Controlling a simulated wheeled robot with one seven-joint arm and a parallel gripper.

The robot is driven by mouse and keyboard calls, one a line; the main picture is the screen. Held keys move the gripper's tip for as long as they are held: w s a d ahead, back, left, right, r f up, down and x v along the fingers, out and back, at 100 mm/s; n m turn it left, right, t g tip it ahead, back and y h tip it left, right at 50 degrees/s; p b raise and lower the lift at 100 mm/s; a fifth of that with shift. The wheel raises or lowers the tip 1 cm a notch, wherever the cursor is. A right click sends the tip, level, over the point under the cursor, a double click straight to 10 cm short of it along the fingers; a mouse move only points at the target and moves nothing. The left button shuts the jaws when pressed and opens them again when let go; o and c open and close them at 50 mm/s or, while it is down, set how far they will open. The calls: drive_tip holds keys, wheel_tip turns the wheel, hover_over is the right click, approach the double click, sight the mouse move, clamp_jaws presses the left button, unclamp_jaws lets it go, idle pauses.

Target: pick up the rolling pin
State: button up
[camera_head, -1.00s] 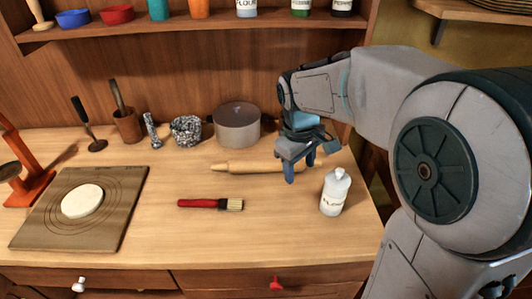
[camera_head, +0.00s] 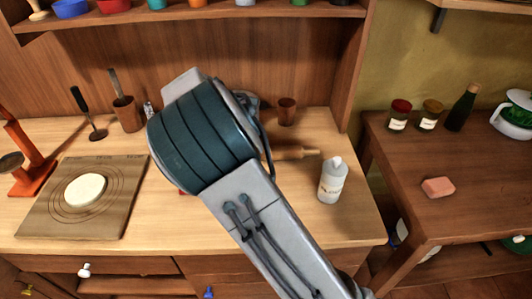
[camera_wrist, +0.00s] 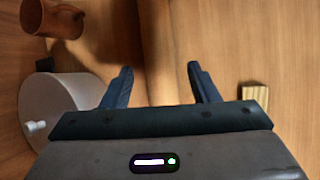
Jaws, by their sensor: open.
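The wooden rolling pin (camera_head: 296,153) lies on the counter. In the head view only its right end shows, and my arm hides the rest. In the wrist view the rolling pin (camera_wrist: 160,60) runs up the picture as a pale band between my fingers. My gripper (camera_wrist: 162,78) is open, one finger on each side of the pin. I cannot tell how far above the counter the fingertips are. The head view hides my gripper behind my arm.
A white flour bottle (camera_head: 333,180) stands right of the pin. In the wrist view, a pot (camera_wrist: 50,100) and a brown cup (camera_wrist: 58,18) are at left, and brush bristles (camera_wrist: 254,96) at right. A board (camera_head: 110,205) with dough (camera_head: 85,190) lies at left.

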drive_tip(key=p+x, duration=0.1)
drive_tip(key=x, duration=0.7)
drive_tip(key=shift+w+d+f, duration=0.1)
drive_tip(key=shift+w, duration=0.1)
drive_tip(key=c, duration=1)
